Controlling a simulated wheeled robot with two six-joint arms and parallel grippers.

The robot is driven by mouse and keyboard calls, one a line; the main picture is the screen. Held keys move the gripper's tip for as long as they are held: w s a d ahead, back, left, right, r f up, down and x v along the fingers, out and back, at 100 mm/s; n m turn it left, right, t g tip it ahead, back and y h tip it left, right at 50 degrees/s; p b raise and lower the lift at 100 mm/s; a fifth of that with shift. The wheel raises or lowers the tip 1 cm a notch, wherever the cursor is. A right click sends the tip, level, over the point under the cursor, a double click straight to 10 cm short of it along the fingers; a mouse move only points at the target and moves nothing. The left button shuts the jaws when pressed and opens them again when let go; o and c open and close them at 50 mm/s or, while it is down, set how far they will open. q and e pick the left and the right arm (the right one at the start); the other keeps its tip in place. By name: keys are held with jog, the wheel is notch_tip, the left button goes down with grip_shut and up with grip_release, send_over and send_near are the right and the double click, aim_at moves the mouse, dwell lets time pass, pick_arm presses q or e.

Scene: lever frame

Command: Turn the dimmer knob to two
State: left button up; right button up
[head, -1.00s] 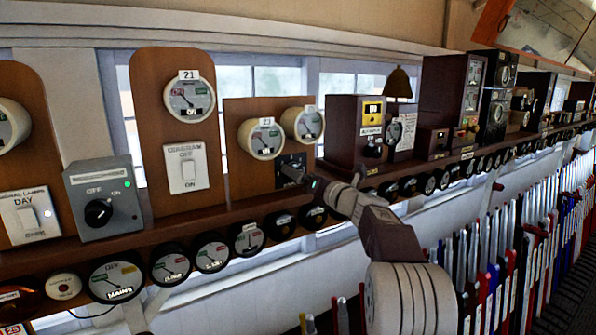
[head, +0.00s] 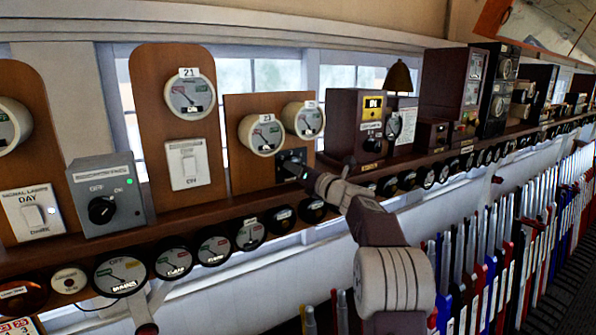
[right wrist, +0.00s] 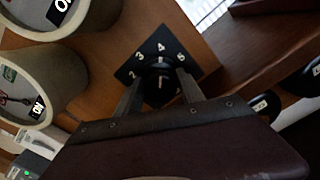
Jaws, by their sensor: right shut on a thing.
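The dimmer knob (right wrist: 158,86) is a black round knob on a dark square plate (right wrist: 129,73) marked with white numbers, 2, 3, 4 and 5 among them. The plate is fixed to the wooden panel below two round dials, and it also shows in the head view (head: 283,158). My right gripper (right wrist: 160,82) is shut on the knob, with one finger on each side. A small pale mark shows near the knob's top, below the 4, but I cannot tell its exact setting. In the head view my right gripper (head: 306,176) hides most of the knob. My left gripper is not in view.
Two cream-rimmed dials (head: 262,135) stick out just above the knob. A wooden shelf (head: 215,207) runs below, with black round gauges (head: 214,247) under it. A dark wooden box (head: 345,120) stands to the right. Coloured levers (head: 510,240) line the right.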

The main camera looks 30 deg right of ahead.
jog(key=shift+f+n+b, duration=0.25)
jog(key=shift+n+b, duration=0.75)
jog(key=shift+n, duration=0.1)
jog(key=shift+n+b, duration=0.3)
jog(key=shift+n, duration=0.3)
jog(key=shift+r+n, duration=0.25)
jog(key=shift+n, duration=0.15)
